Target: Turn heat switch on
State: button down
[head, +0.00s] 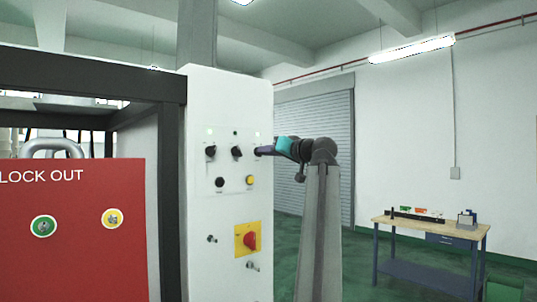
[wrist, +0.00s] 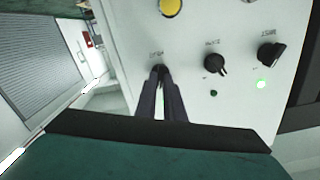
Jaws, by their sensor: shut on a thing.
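A white control panel (head: 229,90) carries a row of three black rotary switches. My gripper (head: 261,151) reaches in from the right and is shut on the rightmost switch. In the wrist view my gripper (wrist: 160,80) has both fingers around that switch (wrist: 160,70), which is mostly hidden. The middle switch (head: 237,152) and the left switch (head: 211,152) are free; in the wrist view they show as the middle one (wrist: 214,64) and the one at the right (wrist: 271,53). The small switch labels are too blurred to read for sure.
A green lamp (wrist: 261,85) beside one free switch is lit; the middle lamp (wrist: 213,93) is dark. A red lock-out box (head: 75,255) stands left. A workbench (head: 430,226) stands right.

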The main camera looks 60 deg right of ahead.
jog(key=shift+r+m, duration=0.15)
jog(key=shift+m, duration=0.85)
jog(key=shift+d, duration=0.1)
jog(key=c, duration=1.9)
grip_release()
jog(key=shift+s, duration=0.1)
jog(key=shift+o, duration=0.2)
jog(key=b+v, duration=0.4)
jog(key=v, duration=0.9)
jog(key=shift+s+a, duration=0.25)
jog(key=shift+s, duration=0.05)
